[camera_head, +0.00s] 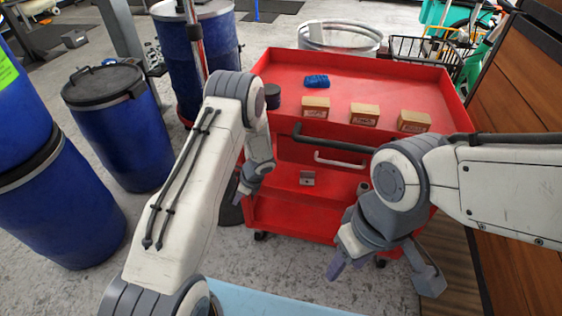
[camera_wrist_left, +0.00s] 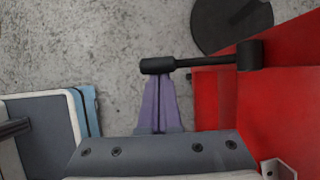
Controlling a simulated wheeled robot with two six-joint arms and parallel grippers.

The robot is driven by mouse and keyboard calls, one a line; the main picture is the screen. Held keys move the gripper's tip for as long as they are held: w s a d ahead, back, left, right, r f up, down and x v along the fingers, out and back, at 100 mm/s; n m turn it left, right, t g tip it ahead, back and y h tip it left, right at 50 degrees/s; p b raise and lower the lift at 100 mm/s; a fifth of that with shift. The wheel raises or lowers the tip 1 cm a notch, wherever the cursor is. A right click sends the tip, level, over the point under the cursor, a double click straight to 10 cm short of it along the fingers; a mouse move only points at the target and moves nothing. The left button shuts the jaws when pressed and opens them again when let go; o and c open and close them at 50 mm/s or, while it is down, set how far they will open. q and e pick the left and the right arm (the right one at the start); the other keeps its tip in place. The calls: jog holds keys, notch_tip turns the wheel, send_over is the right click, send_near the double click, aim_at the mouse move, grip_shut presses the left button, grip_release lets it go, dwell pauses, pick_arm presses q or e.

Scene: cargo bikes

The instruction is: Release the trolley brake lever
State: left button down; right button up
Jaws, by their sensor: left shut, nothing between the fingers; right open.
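The red trolley (camera_head: 345,90) stands in front of me. In the left wrist view, a black brake lever (camera_wrist_left: 205,64) sticks out sideways from the red trolley's side (camera_wrist_left: 205,105), with a thicker cylindrical grip at its free end. My left gripper (camera_head: 238,198) is low by the trolley's left front edge. Its purple fingers (camera_wrist_left: 158,78) are shut and empty, with tips at the lever's free end; I cannot tell whether they touch it. The lever is not clear in the head view. My right gripper (camera_head: 385,275) is open and empty, low before the trolley's right side.
A blue item (camera_head: 316,82) and three small boxes (camera_head: 364,114) lie on the trolley top. A black handle (camera_head: 335,144) crosses its front. Blue barrels (camera_head: 118,140) stand left, and a wooden wall (camera_head: 525,90) is at right. A dark round disc (camera_wrist_left: 228,22) lies beyond the lever.

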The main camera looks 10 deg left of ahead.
pick_arm(q)
jog(key=s+d+r+n+p, duration=0.2)
jog(key=s+d+r+p, duration=0.1)
jog(key=r, duration=0.8)
jog(key=s+d+r+n+h+p, duration=0.1)
jog(key=s+d+r+n+p, duration=0.1)
jog(key=d+r+p, duration=0.3)
jog(key=s+d+r+n+h+p, duration=0.1)
jog(key=s+d+r+p, duration=0.3)
jog(key=d+r, duration=0.5)
notch_tip(320, 180, up, 10)
jog(key=shift+s+f+n+t+p, duration=0.15)
jog(key=shift+s+n+t+p, duration=0.15)
jog(key=shift+n+t+p, duration=0.1)
pick_arm(e)
notch_tip(320, 180, up, 12)
jog(key=shift+d+f, duration=0.2)
jog(key=shift+d, duration=0.1)
pick_arm(q)
jog(key=s+d+r+n+h, duration=0.2)
jog(key=s+d+r, duration=0.1)
jog(key=s, duration=0.6)
jog(key=s+d+r+n+h, duration=0.2)
jog(key=s+d+r+n, duration=0.1)
jog(key=s, duration=0.7)
notch_tip(320, 180, up, 2)
jog(key=shift+d+g, duration=0.3)
jog(key=shift+d, duration=0.2)
